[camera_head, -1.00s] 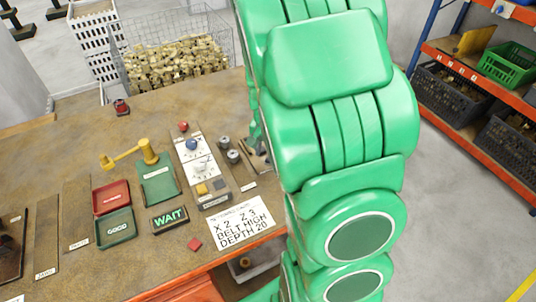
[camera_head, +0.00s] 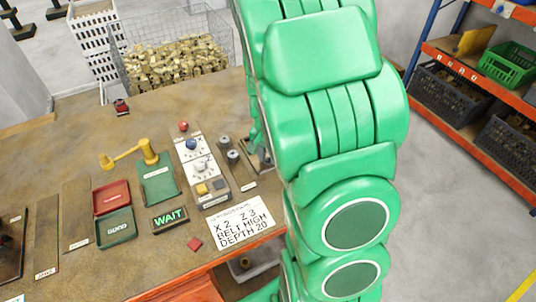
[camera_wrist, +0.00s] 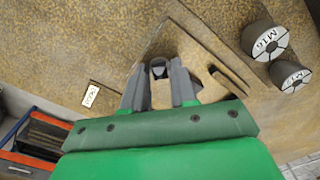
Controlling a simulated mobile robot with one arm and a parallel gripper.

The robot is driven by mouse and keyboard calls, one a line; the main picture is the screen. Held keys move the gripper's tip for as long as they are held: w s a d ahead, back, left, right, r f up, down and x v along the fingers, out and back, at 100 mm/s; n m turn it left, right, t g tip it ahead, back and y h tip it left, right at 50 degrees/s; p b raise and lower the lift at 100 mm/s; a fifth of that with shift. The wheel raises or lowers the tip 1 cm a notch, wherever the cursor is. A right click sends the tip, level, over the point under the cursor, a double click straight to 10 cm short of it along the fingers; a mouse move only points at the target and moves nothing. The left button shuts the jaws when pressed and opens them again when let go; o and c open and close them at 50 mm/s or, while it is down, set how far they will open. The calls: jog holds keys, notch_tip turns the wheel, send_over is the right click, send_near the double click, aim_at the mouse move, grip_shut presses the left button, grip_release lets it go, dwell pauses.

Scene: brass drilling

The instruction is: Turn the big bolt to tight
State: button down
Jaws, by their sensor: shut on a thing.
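In the wrist view my gripper (camera_wrist: 158,77) is shut on a small dark grey part (camera_wrist: 158,68) with a rounded end, which shows between the two fingertips. I cannot tell for sure whether this part is the big bolt or something joined to it. Around and behind the fingers lies a flat, angular piece (camera_wrist: 205,42) with slots. In the head view my arm hides the gripper and most of this spot. Only a small grey edge of the fixture (camera_head: 263,160) shows beside the arm.
Two grey cylinders, marked M16 (camera_wrist: 265,41) and apparently M12 (camera_wrist: 290,76), stand close to the right of my fingers. A control panel (camera_head: 203,170) with knobs, a WAIT sign (camera_head: 169,219) and a paper note (camera_head: 239,222) are left of my arm. Shelves (camera_head: 474,80) stand at the right.

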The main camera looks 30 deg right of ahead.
jog(key=shift+m, duration=1.4)
jog(key=c, duration=0.9)
grip_release()
jog(key=shift+r, duration=0.1)
notch_tip(320, 180, up, 7)
jog(key=shift+r, duration=0.3)
